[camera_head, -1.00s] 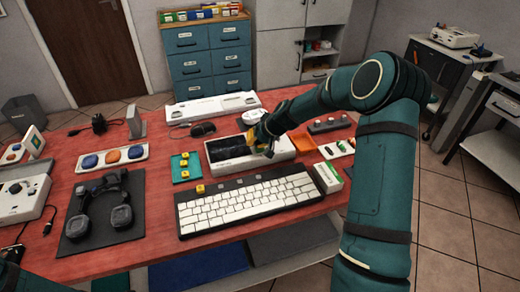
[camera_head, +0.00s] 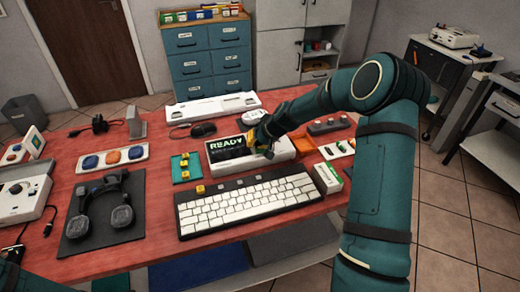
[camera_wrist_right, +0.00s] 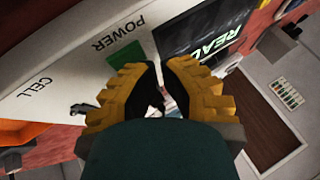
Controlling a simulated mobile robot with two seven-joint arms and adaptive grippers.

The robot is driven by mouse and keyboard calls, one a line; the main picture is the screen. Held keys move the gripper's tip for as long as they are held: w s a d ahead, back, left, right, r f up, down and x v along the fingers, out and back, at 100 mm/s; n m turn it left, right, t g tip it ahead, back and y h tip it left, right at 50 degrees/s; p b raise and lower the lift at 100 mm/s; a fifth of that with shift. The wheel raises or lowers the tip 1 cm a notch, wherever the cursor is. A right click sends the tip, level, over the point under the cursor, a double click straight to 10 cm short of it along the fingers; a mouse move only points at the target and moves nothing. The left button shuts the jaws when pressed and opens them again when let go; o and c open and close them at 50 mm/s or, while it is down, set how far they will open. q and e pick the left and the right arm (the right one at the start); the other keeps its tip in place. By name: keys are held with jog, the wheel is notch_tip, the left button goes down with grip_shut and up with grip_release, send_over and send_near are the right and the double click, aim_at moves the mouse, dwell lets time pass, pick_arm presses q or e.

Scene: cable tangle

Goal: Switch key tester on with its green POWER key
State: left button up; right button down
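The key tester (camera_head: 285,150) is a white box at the back middle of the red table. Its dark screen (camera_head: 228,148) shows READY in green letters. In the right wrist view the screen (camera_wrist_right: 205,30) is lit too, beside the green POWER key (camera_wrist_right: 128,57) on the white panel. My right gripper (camera_head: 262,146) is over the tester's panel just right of the screen. In the right wrist view its yellow fingers (camera_wrist_right: 160,75) are drawn in close together beside the POWER key, with nothing seen held. Contact with the key cannot be told. My left gripper is out of view.
A white keyboard (camera_head: 247,204) lies in front of the tester. A teal tray (camera_head: 181,179) with yellow keycaps stands left of it. An orange tray (camera_head: 333,150) and a green-and-white box (camera_head: 328,179) are at the right. Headphones on a dark mat (camera_head: 75,235) lie at the left.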

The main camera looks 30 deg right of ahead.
aim_at(255, 149)
jog(key=shift+r, duration=0.65)
jog(key=shift+p, duration=0.3)
notch_tip(255, 149, up, 6)
jog(key=p, duration=0.3)
